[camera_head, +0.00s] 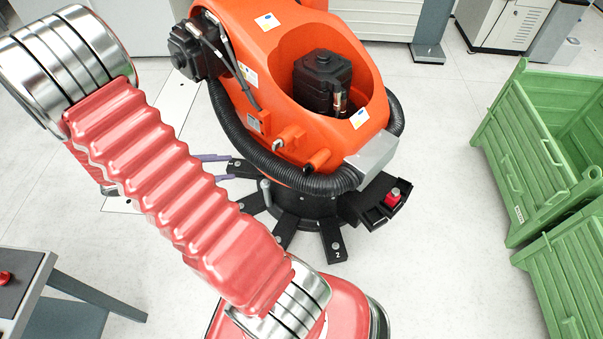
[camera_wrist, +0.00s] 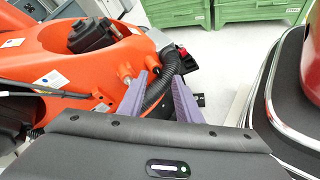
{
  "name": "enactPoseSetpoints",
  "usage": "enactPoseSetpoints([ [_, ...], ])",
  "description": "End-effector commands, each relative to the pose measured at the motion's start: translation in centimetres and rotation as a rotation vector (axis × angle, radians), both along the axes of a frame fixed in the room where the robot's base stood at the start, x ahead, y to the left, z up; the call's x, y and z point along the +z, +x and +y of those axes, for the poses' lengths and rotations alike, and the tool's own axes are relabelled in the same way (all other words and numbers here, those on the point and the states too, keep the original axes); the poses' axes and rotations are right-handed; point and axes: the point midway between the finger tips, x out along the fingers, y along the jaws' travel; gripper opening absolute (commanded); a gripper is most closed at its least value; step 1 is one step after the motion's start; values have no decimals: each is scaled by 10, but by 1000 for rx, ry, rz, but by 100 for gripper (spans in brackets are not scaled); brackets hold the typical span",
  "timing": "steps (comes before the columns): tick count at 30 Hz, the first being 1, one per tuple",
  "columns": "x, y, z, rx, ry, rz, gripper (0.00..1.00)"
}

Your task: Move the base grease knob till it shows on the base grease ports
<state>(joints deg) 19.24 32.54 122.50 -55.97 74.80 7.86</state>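The orange industrial robot (camera_head: 290,60) stands on a black base (camera_head: 300,207) with flat feet, one marked 2. A small red knob (camera_head: 393,197) sits on a black bracket at the base's right side; I cannot tell whether it is the base grease knob. I cannot make out the grease ports. My gripper (camera_head: 232,166) shows as two purple fingers at the left of the base, largely hidden behind my arm. In the wrist view my gripper (camera_wrist: 160,78) is open, its fingers apart, with the black corrugated hose (camera_wrist: 160,88) seen between them, and I see nothing held.
Green crates (camera_head: 535,150) stand at the right. Grey cabinets (camera_head: 385,18) line the back. A dark table (camera_head: 20,285) with a red item on it is at the lower left. The pale floor (camera_head: 450,220) between the base and the crates is clear.

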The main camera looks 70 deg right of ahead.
Motion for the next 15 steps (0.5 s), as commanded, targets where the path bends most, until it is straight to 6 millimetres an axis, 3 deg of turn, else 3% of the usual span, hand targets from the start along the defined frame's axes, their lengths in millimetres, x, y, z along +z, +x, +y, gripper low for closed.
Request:
enactPoseSetpoints([
  [15, -88, -26, -64, 123, -70, 336, 31],
])
